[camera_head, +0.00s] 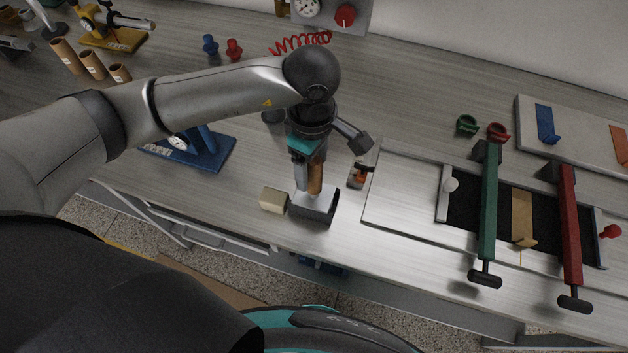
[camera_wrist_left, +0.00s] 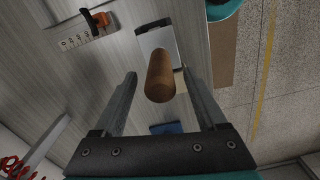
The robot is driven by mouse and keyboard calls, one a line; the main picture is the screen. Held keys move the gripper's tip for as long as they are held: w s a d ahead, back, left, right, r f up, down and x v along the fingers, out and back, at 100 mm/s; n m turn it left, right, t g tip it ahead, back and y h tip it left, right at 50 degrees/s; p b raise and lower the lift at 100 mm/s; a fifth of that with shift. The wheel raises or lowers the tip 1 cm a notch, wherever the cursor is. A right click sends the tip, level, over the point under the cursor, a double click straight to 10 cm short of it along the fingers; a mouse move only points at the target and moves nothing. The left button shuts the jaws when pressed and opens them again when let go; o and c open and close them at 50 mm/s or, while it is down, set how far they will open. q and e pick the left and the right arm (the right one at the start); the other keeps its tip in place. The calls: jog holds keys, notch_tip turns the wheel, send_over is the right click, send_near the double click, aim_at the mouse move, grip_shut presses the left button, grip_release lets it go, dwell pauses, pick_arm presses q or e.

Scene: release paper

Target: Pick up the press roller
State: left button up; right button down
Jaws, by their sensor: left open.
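The press roller, with a wooden handle (camera_head: 316,180) and a wide grey-and-black head (camera_head: 318,205), stands handle-up near the front edge of the bench. In the left wrist view its round brown handle (camera_wrist_left: 160,76) points at the camera, with the pale head (camera_wrist_left: 158,40) behind it. My left gripper (camera_head: 308,186) is above the head, pointing down. Its jaws are open, with one finger on each side of the handle; gaps show beside the handle in the left wrist view (camera_wrist_left: 160,78). My right gripper is out of view.
A cream block (camera_head: 273,200) stands just left of the roller head. An orange-and-black tool (camera_head: 358,176) lies to its right. Further right is a flat board (camera_head: 395,205) with green (camera_head: 488,215) and red (camera_head: 570,230) clamps. A blue stand (camera_head: 205,150) is behind left.

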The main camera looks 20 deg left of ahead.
aim_at(314, 184)
pick_arm(q)
notch_tip(314, 184, down, 5)
jog(key=shift+d+r, duration=0.15)
jog(key=shift+r, duration=0.05)
grip_shut()
dwell(0.6)
